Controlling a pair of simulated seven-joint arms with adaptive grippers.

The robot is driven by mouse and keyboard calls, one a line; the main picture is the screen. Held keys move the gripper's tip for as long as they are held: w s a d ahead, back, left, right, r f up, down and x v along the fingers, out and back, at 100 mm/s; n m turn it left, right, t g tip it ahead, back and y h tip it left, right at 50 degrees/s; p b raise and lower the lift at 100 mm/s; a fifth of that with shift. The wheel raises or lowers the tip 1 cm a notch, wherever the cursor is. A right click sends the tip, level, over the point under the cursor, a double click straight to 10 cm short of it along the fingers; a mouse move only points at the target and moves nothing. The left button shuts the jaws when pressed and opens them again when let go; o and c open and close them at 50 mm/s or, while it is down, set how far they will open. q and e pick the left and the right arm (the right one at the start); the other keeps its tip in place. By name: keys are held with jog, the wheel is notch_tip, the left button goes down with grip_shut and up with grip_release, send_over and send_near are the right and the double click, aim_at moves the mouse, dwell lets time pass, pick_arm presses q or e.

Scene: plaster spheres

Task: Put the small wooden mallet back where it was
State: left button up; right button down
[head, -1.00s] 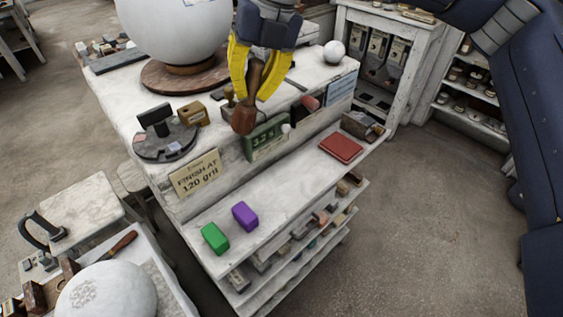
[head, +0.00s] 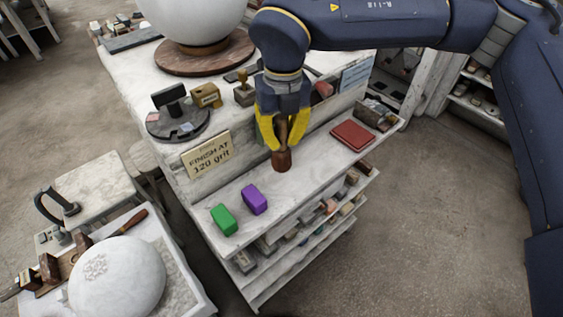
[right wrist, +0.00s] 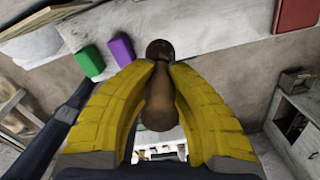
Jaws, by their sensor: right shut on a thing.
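The small wooden mallet (head: 282,160) is brown with a darker head. My right gripper (head: 281,140), with yellow fingers, is shut on its handle. The mallet hangs head down at the front shelf of the white workbench, between the purple block and the red book; I cannot tell whether it touches the shelf. In the right wrist view the mallet (right wrist: 158,105) sits between the yellow fingers (right wrist: 160,80). My left gripper is not in view.
A green block (head: 224,219) and a purple block (head: 254,199) stand on the front shelf (head: 290,200). A red book (head: 352,135) lies to the right. A sign (head: 207,155) leans at the left. A large white sphere (head: 195,15) stands on the upper top.

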aim_at(283, 118)
jog(key=shift+f, duration=4.4)
jog(key=c, duration=1.4)
grip_release()
jog(key=shift+f, duration=0.1)
notch_tip(283, 118, up, 12)
jog(key=shift+s+d+r, duration=0.1)
jog(key=shift+s, duration=0.05)
